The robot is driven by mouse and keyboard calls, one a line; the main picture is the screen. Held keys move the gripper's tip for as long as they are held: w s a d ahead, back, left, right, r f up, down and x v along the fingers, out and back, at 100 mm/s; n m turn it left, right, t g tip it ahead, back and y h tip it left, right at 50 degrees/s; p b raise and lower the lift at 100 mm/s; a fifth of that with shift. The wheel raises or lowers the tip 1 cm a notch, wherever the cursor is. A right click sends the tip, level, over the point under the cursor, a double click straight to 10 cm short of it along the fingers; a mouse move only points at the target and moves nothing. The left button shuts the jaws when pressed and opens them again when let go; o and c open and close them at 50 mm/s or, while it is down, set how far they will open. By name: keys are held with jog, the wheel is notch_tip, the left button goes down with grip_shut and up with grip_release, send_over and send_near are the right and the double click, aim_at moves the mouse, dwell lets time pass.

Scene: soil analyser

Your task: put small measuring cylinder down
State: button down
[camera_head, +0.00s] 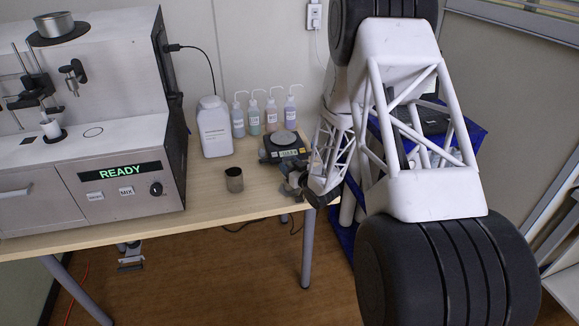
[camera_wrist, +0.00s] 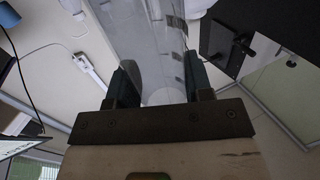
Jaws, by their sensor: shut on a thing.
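The small measuring cylinder is a clear, see-through tube (camera_wrist: 148,38) between the two dark fingers of my gripper (camera_wrist: 160,78) in the wrist view. My gripper is shut on it. The tube runs up out of the top of the picture, so its far end is not seen. In the head view my gripper (camera_head: 303,184) is at the right front part of the table, just in front of the scale, partly hidden by my own arm. I cannot make out the cylinder there, nor whether it touches a surface.
A scale (camera_head: 284,147) stands behind my gripper. A dark metal cup (camera_head: 234,180) stands left of it. A white jug (camera_head: 214,130) and several wash bottles (camera_head: 271,115) line the back. The analyser (camera_head: 125,165) reads READY. The wooden table (camera_head: 215,205) is clear around the cup.

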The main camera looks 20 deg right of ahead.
jog(key=shift+f, duration=0.15)
jog(key=c, duration=0.5)
grip_release()
jog(key=shift+r, duration=0.2)
jog(key=shift+s+d, duration=0.25)
jog(key=shift+s, duration=0.2)
jog(key=v, duration=1.1)
jog(key=shift+f, duration=0.1)
